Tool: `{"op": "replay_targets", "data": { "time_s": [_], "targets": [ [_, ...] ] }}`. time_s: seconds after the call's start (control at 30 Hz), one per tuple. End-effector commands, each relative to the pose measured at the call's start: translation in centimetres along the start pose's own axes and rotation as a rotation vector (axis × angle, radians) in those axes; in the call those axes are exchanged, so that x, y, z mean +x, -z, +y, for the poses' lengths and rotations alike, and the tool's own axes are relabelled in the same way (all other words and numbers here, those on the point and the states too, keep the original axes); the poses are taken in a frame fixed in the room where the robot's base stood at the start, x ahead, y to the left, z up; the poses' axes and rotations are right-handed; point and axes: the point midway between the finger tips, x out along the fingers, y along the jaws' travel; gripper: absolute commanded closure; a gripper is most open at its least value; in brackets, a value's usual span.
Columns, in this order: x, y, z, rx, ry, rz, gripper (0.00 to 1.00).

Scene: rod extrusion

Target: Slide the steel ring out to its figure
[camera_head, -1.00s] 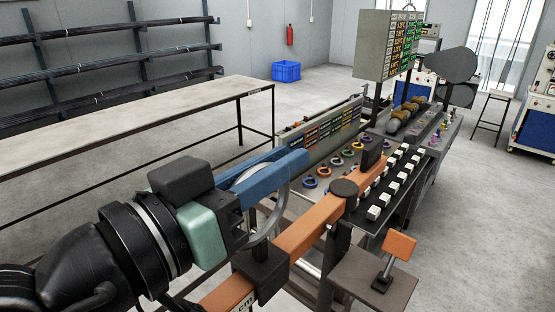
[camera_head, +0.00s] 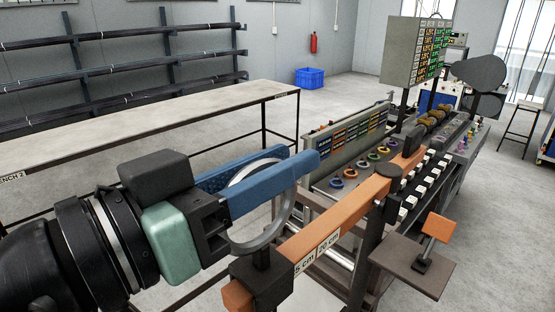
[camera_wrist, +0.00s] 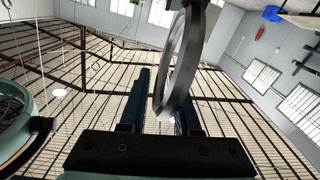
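The steel ring (camera_head: 280,223) stands upright on a black sliding block (camera_head: 262,280) on the orange bar (camera_head: 340,220). Labels on the bar (camera_head: 318,250) read "20 cm" and, at the block's edge, a figure ending in "5 cm". The task's wanted figure cannot be told for sure.
A dark post (camera_head: 390,172) stands at the bar's far end. Beyond it are a console with coloured rings (camera_head: 362,162) and white blocks (camera_head: 420,187). A small plate with an orange paddle (camera_head: 440,228) stands at right. A long bench (camera_head: 150,130) lies behind my arm.

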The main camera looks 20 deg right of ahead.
Motion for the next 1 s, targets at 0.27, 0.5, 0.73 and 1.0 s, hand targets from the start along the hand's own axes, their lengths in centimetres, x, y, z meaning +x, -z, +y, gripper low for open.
{"op": "replay_targets", "data": {
  "time_s": [0.27, 0.5, 0.73, 1.0],
  "targets": [
    [0.0, 0.1, 0.0, 0.001, 0.0, 0.002, 0.55],
    [-1.4, -0.1, -0.2, 0.002, 0.004, 0.004, 0.55],
    [-6.3, -0.3, -0.2, 0.003, 0.007, 0.005, 0.55],
    [-11.3, -0.2, -0.1, 0.002, 0.003, 0.002, 0.55]
  ]
}}
